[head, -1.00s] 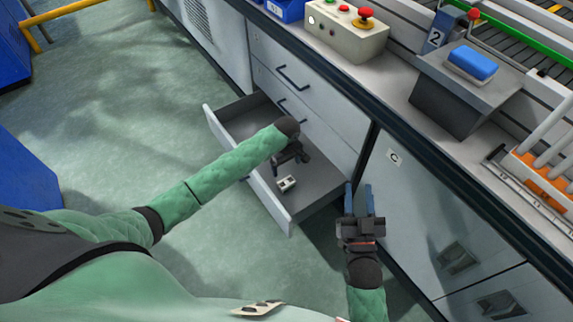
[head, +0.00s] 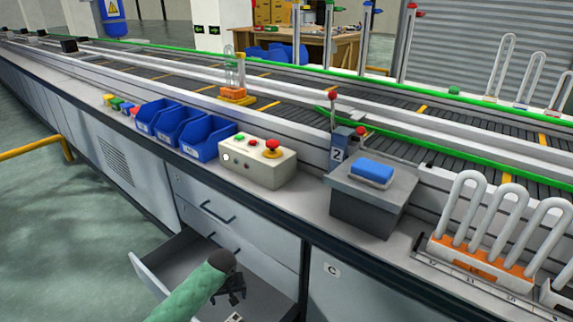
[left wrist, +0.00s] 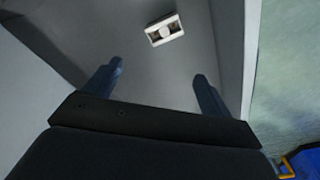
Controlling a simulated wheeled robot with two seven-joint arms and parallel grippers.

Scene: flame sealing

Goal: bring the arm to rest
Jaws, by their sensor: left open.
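My left gripper (head: 232,293) is over the open drawer (head: 160,257), its arm coming in from the bottom. In the left wrist view its two fingers (left wrist: 156,88) are spread apart with nothing between them. A small white block-like part (left wrist: 164,29) with a round centre lies on the drawer floor beyond the fingertips, apart from them. In the head view only a bit of this part (head: 235,317) shows at the bottom edge. My right gripper is outside both current views.
The drawer's front panel and the workbench (head: 300,214) edge lie close around my left arm. On the bench are a control box (head: 245,172) with buttons, blue bins (head: 207,130), a blue block (head: 371,170) on a grey stand and a rack of white tubes (head: 470,262). Open floor (head: 60,220) is at left.

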